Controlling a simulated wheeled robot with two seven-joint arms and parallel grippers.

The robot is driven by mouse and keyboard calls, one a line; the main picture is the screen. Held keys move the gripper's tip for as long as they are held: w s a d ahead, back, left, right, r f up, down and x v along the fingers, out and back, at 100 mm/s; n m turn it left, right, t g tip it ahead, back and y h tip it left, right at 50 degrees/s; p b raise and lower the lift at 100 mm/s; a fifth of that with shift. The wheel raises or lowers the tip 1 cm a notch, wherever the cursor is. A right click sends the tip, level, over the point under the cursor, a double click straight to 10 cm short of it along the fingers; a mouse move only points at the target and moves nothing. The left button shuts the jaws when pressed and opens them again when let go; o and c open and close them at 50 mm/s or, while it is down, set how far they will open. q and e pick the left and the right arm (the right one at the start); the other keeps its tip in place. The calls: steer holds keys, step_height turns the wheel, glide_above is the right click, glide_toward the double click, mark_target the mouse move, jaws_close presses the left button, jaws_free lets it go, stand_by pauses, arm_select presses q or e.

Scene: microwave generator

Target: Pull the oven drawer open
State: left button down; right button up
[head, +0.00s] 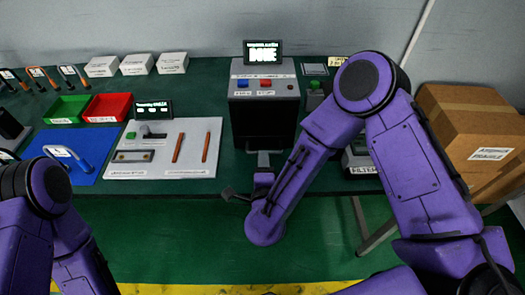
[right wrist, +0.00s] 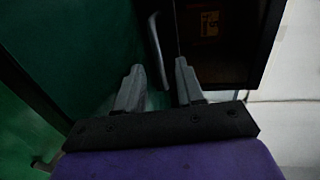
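The oven (head: 262,125) is a dark box with a grey front panel, standing near the middle of the bench in the head view. My right gripper (head: 263,160) is at its lower front. In the right wrist view, the gripper's two fingers (right wrist: 158,82) are spread apart. A thin grey curved bar (right wrist: 158,50), which looks like the drawer handle, stands between and just beyond the fingertips, with no clear contact. The oven's dark side (right wrist: 225,45) fills the upper right there.
A lit display (head: 263,52) tops the oven. Left of it lie a white board (head: 205,160) with parts, a red tray (head: 107,107) and a green tray (head: 66,110). A cardboard box (head: 470,125) stands at the right. Open floor lies before the bench.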

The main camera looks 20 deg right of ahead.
steer(key=x, duration=0.3)
steer(key=shift+w+d+f+p, duration=0.1)
steer(key=shift+w+d+p, duration=0.1)
steer(key=shift+w+p, duration=0.15)
steer(key=shift+w+f, duration=0.1)
steer(key=shift+w, duration=0.05)
arm_select(q)
steer(key=shift+r, duration=0.5)
arm_select(e)
jaws_close()
steer(key=shift+s, duration=0.25)
